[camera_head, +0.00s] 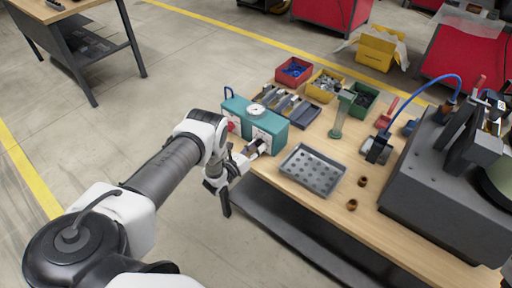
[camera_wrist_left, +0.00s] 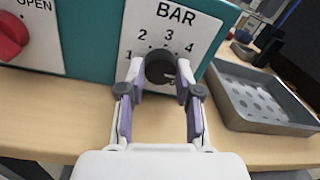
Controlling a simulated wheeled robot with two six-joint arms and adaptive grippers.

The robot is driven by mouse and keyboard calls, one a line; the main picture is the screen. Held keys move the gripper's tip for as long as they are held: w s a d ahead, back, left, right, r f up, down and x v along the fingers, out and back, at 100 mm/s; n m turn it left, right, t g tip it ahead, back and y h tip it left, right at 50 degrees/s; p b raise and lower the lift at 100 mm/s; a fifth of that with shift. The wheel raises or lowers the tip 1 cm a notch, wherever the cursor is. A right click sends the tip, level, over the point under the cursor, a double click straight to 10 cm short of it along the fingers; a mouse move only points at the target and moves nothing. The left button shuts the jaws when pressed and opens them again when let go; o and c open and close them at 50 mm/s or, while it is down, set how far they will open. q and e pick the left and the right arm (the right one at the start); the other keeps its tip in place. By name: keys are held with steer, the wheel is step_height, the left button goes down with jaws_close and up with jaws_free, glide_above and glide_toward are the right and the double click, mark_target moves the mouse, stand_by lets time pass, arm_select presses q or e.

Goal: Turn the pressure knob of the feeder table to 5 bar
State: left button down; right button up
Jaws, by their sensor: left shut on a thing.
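The black pressure knob (camera_wrist_left: 160,67) sits on a white plate (camera_wrist_left: 205,32) marked BAR, with 1, 2, 3 and 4 readable around it. A 5 is not visible, and the knob's pointer is too unclear to read. My left gripper (camera_wrist_left: 160,82) is shut on the knob, one finger on each side, in the left wrist view. In the head view my left gripper (camera_head: 258,148) reaches the front of the teal feeder-table box (camera_head: 236,104) and hides the knob. A round white gauge (camera_head: 256,110) is on top of the box. My right gripper is not visible.
A red knob (camera_wrist_left: 12,35) marked OPEN is left of the pressure plate. A grey perforated tray (camera_head: 310,187) lies right of the box. Red (camera_head: 293,70) and yellow (camera_head: 325,85) bins stand behind. A dark grey machine (camera_head: 440,190) fills the table's right side.

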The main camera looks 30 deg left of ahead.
arm_select(q)
steer(key=shift+f, duration=0.15)
steer(key=c, duration=0.8)
jaws_free()
steer(key=s+a, duration=0.1)
steer(key=s, duration=1.1)
steer(key=shift+a, duration=0.2)
